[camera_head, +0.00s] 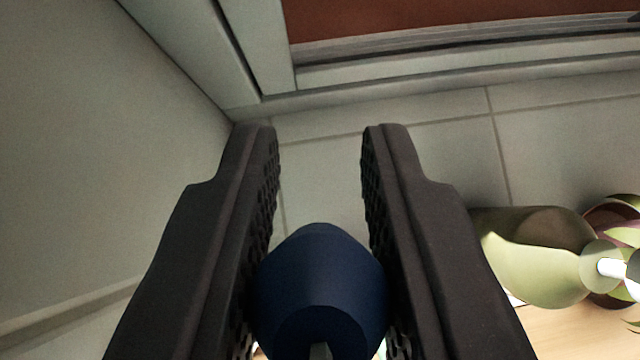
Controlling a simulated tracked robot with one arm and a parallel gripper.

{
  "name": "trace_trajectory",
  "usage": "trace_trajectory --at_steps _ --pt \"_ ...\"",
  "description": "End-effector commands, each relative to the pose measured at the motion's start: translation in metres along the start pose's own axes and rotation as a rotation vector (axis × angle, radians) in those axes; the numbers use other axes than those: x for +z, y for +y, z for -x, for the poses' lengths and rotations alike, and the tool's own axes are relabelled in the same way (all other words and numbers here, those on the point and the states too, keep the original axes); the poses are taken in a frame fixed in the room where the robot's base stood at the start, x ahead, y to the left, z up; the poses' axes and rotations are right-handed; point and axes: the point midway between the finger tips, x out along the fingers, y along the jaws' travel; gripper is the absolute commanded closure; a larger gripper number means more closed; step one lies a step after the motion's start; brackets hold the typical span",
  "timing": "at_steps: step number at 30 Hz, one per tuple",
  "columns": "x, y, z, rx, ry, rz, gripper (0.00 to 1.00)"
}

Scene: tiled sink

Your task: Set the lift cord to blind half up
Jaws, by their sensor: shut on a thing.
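My gripper (320,140) shows in the head camera view, its two dark ridged fingers reaching up toward the tiled wall. It is shut on a dark blue faceted knob (320,275), which sits between the fingers low in the picture, well below the fingertips. A short grey piece shows at the knob's lower end. The knob looks like the end piece of the lift cord, but no cord is clearly visible. The blind itself cannot be made out for certain; a reddish-brown panel (450,15) shows inside the window frame at the top.
A pale window frame (400,72) runs along the top, with tiles (440,150) below it. A plain wall (90,150) is close on the left. At the right, a yellow-green rounded object (545,270) stands near my right finger, above a wooden surface (580,335).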

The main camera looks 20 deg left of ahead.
Motion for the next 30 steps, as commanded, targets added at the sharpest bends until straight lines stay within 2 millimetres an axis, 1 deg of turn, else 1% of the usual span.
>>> trace_trajectory --at_steps 1,6,9,15,22,30 --pt "-0.013 -0.001 0.011 -0.003 0.007 0.0 1.0" --pt "-0.042 -0.001 0.041 -0.002 0.007 0.0 1.0" --pt "-0.058 -0.001 0.056 -0.003 0.008 0.0 1.0" --pt "-0.08 -0.001 0.079 -0.003 0.007 0.0 1.0" --pt "-0.09 -0.001 0.09 -0.002 0.0 0.002 1.0" --pt "-0.092 -0.002 0.092 -0.003 0.001 0.002 1.0"
